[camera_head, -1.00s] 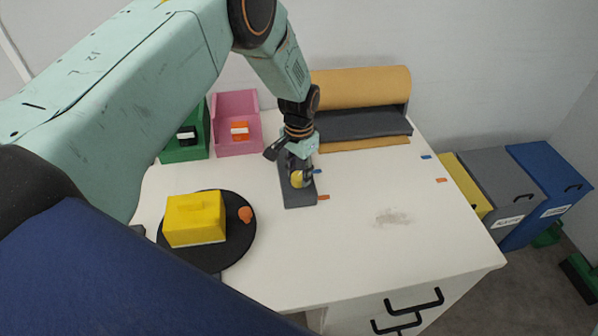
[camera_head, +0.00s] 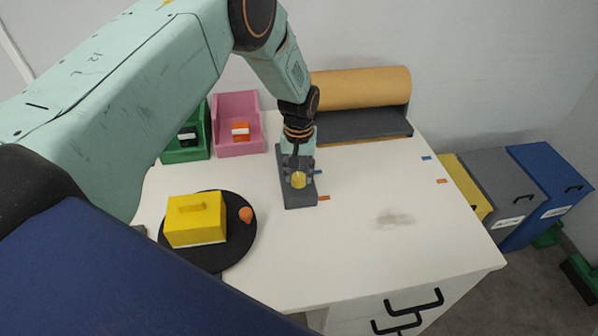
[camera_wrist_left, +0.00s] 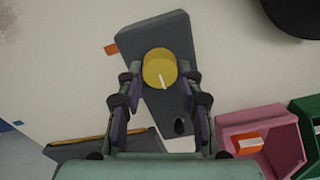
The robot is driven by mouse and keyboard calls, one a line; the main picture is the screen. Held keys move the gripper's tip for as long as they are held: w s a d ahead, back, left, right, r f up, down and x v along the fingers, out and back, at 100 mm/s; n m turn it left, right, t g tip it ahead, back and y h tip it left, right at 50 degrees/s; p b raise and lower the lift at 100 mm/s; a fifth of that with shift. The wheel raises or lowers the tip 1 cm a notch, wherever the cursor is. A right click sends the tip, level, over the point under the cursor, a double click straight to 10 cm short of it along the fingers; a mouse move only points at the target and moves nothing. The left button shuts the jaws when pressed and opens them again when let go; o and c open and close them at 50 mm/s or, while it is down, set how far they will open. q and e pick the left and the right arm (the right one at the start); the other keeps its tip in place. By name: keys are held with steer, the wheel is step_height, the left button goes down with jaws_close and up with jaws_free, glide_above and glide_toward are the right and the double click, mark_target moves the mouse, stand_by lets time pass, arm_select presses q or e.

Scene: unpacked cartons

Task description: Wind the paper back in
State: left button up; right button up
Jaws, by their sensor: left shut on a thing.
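A roll of tan paper (camera_head: 360,88) lies at the back of the white table, above a dark grey holder (camera_head: 362,125). In the left wrist view a thin tan paper edge (camera_wrist_left: 100,133) shows along the holder (camera_wrist_left: 110,148). A yellow knob (camera_head: 299,181) with a white line sits on a dark grey plate (camera_head: 300,200). The knob also shows in the left wrist view (camera_wrist_left: 159,66). My left gripper (camera_head: 298,170) points down and is shut on the knob, one finger on each side. My right gripper is not in view.
Pink (camera_head: 238,144) and green (camera_head: 184,153) bins stand at the back left. A yellow box (camera_head: 195,222) sits on a black disc (camera_head: 236,258) at the front left. Small orange (camera_head: 441,181) and blue (camera_head: 426,157) marks lie on the table (camera_head: 350,245). Its right side is clear.

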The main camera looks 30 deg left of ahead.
mark_target(299, 175)
arm_select(q)
steer(key=shift+w+r, duration=0.3)
steer(key=shift+w, duration=0.05)
steer(key=o, duration=0.8)
steer(key=shift+c, duration=0.2)
steer(key=o, duration=0.4)
steer(key=shift+s+f, duration=0.15)
steer(key=shift+s, duration=0.1)
step_height(299, 175, up, 12)
steer(key=shift+f, duration=0.1)
